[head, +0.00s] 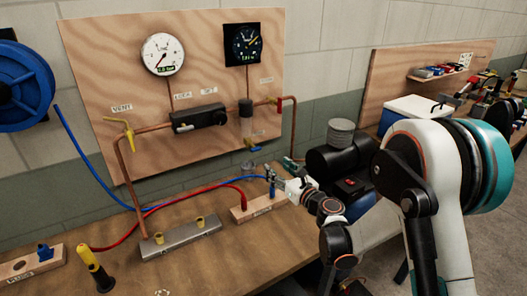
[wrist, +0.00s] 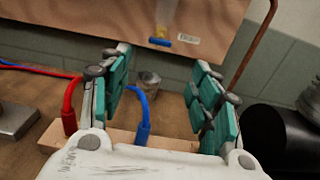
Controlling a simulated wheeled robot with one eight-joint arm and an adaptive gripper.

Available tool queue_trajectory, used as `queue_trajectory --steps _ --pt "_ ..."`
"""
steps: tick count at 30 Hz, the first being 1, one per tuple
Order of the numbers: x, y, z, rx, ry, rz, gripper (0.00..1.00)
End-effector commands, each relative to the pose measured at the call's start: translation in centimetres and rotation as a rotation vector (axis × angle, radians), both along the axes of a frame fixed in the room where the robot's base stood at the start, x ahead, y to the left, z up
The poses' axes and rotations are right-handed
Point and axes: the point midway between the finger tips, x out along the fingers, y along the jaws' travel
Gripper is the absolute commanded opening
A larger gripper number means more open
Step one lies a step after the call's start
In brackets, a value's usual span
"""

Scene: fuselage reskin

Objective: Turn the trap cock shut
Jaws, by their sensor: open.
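The trap cock is a small fitting with a blue handle and a bit of yellow, low on the wooden panel. It shows in the head view (head: 250,149) below the trap bowl (head: 246,108), and in the wrist view (wrist: 161,41) with its blue handle lying crosswise, beside a small white label. My gripper (head: 272,178) is open and empty, below and in front of the panel's lower edge. In the wrist view its teal-padded fingers (wrist: 160,98) stand wide apart, with the cock beyond and above them, between their directions. Nothing touches the cock.
A wooden block (head: 258,207) holding blue and red hose ends lies just under my gripper. A metal cup (wrist: 149,82) stands behind it. A copper pipe (wrist: 251,48) runs down at the right. A black cylindrical machine (head: 335,162) stands right of the panel.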

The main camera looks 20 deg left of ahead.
Motion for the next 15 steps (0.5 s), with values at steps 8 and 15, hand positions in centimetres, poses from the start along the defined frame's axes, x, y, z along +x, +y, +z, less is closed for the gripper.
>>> queue_trajectory --steps 8,15 --pt "2.7 3.3 -0.1 0.003 0.002 0.001 0.57" --pt "5.8 6.8 -0.1 0.003 0.002 -0.001 0.57"
